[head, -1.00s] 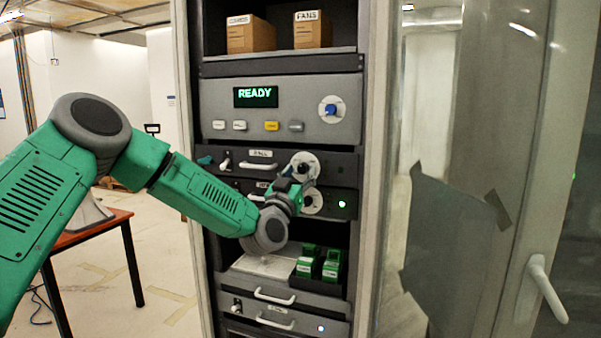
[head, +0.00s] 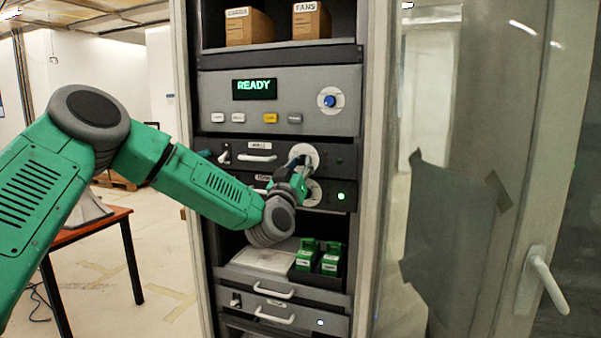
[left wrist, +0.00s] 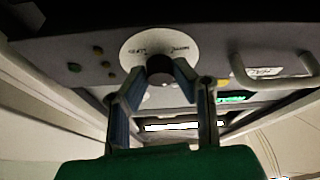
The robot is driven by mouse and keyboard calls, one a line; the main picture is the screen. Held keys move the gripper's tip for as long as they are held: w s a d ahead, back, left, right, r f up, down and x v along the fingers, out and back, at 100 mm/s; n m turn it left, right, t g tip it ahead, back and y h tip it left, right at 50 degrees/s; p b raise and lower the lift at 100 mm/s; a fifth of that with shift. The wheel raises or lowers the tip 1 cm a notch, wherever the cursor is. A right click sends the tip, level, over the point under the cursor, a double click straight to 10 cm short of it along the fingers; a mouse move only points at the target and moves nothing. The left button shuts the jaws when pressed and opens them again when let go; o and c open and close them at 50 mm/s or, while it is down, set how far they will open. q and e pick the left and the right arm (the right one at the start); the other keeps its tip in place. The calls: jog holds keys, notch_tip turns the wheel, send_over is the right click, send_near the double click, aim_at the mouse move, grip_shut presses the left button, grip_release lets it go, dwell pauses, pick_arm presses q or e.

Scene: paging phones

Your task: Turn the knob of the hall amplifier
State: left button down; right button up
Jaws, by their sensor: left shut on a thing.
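Two dark amplifier units sit one above the other in the rack, each with a white dial plate at its right. My left gripper (head: 300,168) reaches up to the upper dial plate (head: 303,150). It covers most of the knob there in the head view. In the left wrist view my gripper (left wrist: 162,82) is shut on the dark round knob (left wrist: 159,66) in the middle of the white dial plate (left wrist: 135,48). The lower unit's dial (head: 315,190) is partly hidden behind my gripper. The units' small labels are too blurred to read surely. My right gripper is not in view.
Above is a grey panel with a READY display (head: 254,89), a blue knob (head: 329,100) and several buttons. A white handle (head: 257,158) stands out left of the upper dial. Green blocks (head: 307,255) stand below. The glass door (head: 440,200) is at the right.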

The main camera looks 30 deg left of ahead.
pick_arm(q)
jog(key=n+y+b, duration=0.1)
jog(key=n, duration=0.2)
jog(key=n+g+y+b, duration=0.1)
jog(key=n+y+b, duration=0.1)
jog(key=n, duration=0.1)
jog(key=shift+d+n+g, duration=0.1)
jog(key=shift+n+g, duration=0.2)
jog(key=n+g+y+b, duration=0.1)
jog(key=n+b, duration=0.1)
jog(key=n, duration=0.1)
jog(key=shift+d+r+n+g+y+b, duration=0.1)
jog(key=shift+n+g+y+b, duration=0.25)
jog(key=shift+n, duration=0.6)
jog(key=shift+r+n+g+y+b, duration=0.15)
jog(key=shift+n+g, duration=0.3)
jog(key=shift+n, duration=0.5)
jog(key=shift+f, duration=0.1)
jog(key=c, duration=1.5)
grip_release()
jog(key=shift+o, duration=0.9)
jog(key=shift+a, duration=0.2)
